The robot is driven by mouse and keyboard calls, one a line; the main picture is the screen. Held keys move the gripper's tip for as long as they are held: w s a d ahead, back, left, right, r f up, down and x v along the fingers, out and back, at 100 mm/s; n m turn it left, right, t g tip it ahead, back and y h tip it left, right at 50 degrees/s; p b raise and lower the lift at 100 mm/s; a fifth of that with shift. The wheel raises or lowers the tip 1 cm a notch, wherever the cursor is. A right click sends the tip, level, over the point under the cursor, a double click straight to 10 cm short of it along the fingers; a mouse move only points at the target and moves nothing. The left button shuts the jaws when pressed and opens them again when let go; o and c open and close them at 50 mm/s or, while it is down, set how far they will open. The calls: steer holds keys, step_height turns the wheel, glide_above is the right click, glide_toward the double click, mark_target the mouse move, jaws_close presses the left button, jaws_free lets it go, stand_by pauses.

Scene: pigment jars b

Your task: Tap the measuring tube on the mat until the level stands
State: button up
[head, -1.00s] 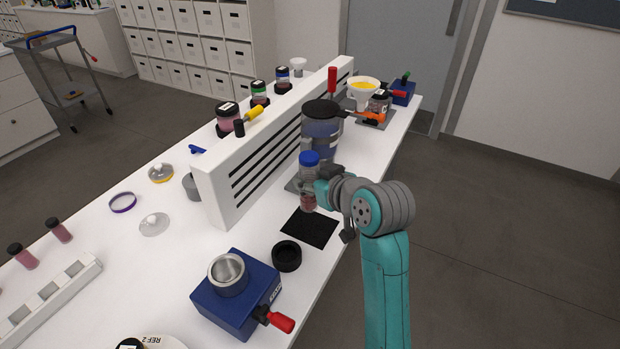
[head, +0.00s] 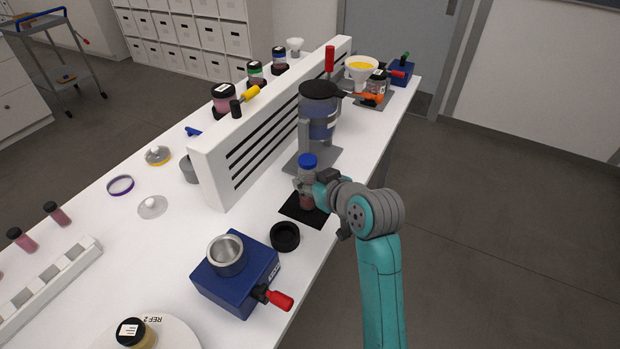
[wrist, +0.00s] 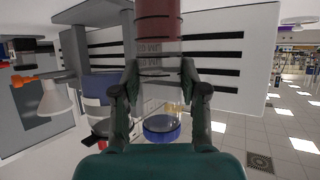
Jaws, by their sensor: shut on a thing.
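The measuring tube (head: 308,200) is clear, with a blue cap on top and reddish pigment in its lower part. My gripper (head: 312,186) is shut around its middle and holds it about upright. The tube's lower end is over the black mat (head: 291,210); I cannot tell whether it touches. In the wrist view, which is upside down, the tube (wrist: 158,22) runs between my fingers (wrist: 160,92), with dark red pigment at the top of the picture and the blue cap at the bottom. Printed marks show on its wall; the pigment's exact level is hard to read.
A jug-like vessel with a black lid (head: 318,120) stands just behind the tube. A white slotted panel (head: 215,165) runs along the left. A black ring (head: 285,237) and a blue block with a metal cup (head: 237,278) are in front. The table's right edge is close.

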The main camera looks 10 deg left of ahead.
steer(key=o, duration=1)
steer(key=shift+f, duration=0.1)
steer(key=shift+f, duration=0.5)
steer(key=c, duration=1)
steer(key=shift+r, duration=0.6)
jaws_close()
steer(key=o, duration=1)
jaws_free()
